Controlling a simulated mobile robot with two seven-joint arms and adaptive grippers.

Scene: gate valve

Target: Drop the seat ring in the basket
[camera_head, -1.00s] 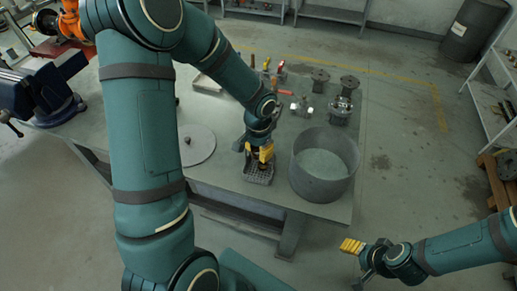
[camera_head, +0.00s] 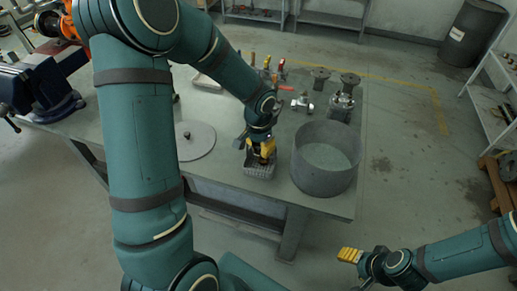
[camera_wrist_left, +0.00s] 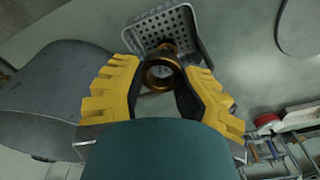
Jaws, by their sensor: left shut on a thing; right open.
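The seat ring (camera_wrist_left: 160,74) is a bronze-coloured ring, seen between the yellow fingers of my left gripper (camera_wrist_left: 164,68) in the left wrist view. The gripper is shut on it. In the head view my left gripper (camera_head: 262,152) points down at the basket, and the ring is mostly hidden by the fingers. The basket (camera_head: 260,172) is a small grey perforated tray near the table's front edge. Its perforated floor and rim also show just beyond the ring in the left wrist view (camera_wrist_left: 190,22). My right gripper (camera_head: 350,256) is open, off the table at lower right.
A large grey round bin (camera_head: 325,178) stands right of the basket. A flat grey disc (camera_head: 194,140) lies to its left on the table (camera_head: 225,170). Behind are metal valve parts (camera_head: 341,103) and several coloured-handled tools (camera_head: 280,73). A blue vise (camera_head: 45,90) is at far left.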

